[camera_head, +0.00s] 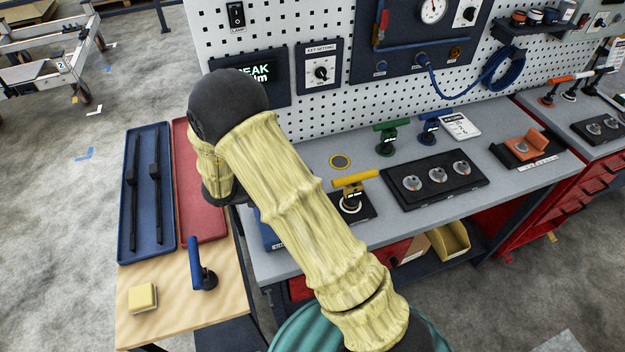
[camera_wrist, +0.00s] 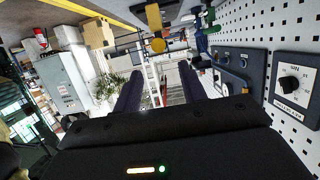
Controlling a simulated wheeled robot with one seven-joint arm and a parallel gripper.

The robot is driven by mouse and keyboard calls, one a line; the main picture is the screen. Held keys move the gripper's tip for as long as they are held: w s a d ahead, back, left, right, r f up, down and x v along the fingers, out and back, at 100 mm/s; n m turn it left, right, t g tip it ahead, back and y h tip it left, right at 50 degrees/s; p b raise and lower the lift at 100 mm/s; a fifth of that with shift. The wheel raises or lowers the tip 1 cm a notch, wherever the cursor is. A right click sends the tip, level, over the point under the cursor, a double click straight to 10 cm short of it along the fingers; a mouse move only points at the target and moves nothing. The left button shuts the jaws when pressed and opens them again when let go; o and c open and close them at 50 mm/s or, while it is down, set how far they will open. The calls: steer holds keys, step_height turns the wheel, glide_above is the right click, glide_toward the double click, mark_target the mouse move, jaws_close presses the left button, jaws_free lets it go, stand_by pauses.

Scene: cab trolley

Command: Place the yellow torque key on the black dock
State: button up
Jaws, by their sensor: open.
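The yellow torque key (camera_head: 355,180) stands upright with its bar handle on top, in the head view. Its foot is over the white ring of a small square black dock (camera_head: 367,210) on the grey bench. My arm crosses just left of the dock and covers part of the bench. My gripper (camera_wrist: 160,92) is open and empty in the wrist view, its two dark fingers apart and clear of the key. In the head view it is hidden behind my arm. A yellow shape at the top of the wrist view (camera_wrist: 153,18) looks like the key.
Green (camera_head: 386,137) and blue (camera_head: 429,126) keys stand at the bench's back. A black plate with round sockets (camera_head: 437,200) lies right of the dock. The pegboard (camera_head: 330,110) rises behind. A wooden side table (camera_head: 180,315) holds a dark blue key (camera_head: 201,270) and yellow block (camera_head: 142,298).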

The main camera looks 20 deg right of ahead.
steer(key=w+a+r+n+t+y, duration=0.1)
steer(key=w+r+n+t+y, duration=0.5)
steer(key=w+n+t+y, duration=0.4)
steer(key=s+d+n+g+y, duration=0.2)
steer(key=s+n+g+y, duration=0.2)
steer(key=s, duration=1.8)
steer(key=n+g, duration=0.3)
steer(key=g, duration=0.1)
steer(key=shift+s+y, duration=0.25)
steer(key=shift+y, duration=0.05)
steer(key=shift+f, duration=0.1)
